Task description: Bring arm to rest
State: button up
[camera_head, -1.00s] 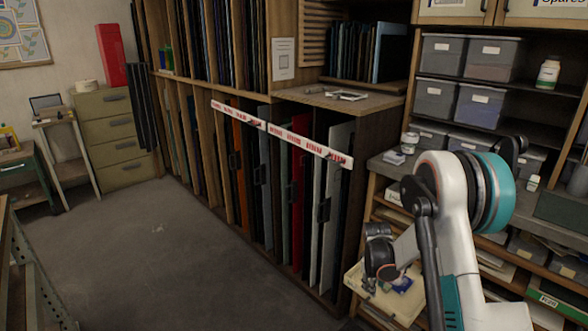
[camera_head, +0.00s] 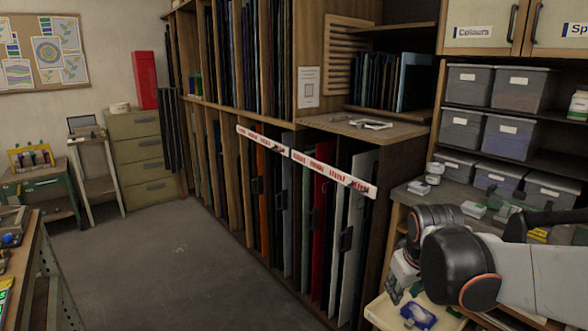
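My arm reaches in from the right edge, its pale link running left to a dark joint. My gripper (camera_head: 394,287) hangs at the end of the arm, pointing down. Its fingers are small and partly hidden by the joint, so I cannot tell if they are open or shut. I see nothing held in it. Below it is a pale wooden surface (camera_head: 378,313), cut off by the bottom edge, with a blue and green item (camera_head: 418,316) on it.
A grey-topped shelf unit (camera_head: 418,196) with small boxes and a white jar (camera_head: 434,173) stands close behind my arm. The sheet rack (camera_head: 305,215) with a red-and-white strip (camera_head: 333,179) is left of it. Open floor (camera_head: 170,270) lies further left. A workbench (camera_head: 25,265) stands at lower left.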

jog(key=s+a+r+m+t, duration=0.1)
jog(key=s+a, duration=0.1)
jog(key=s, duration=0.6)
jog(key=s+a+r+m+t+y, duration=0.1)
jog(key=s+a+m, duration=0.1)
jog(key=s, duration=0.7)
jog(key=shift+s+a+r, duration=0.15)
jog(key=shift+s+r, duration=0.15)
jog(key=shift+r, duration=0.05)
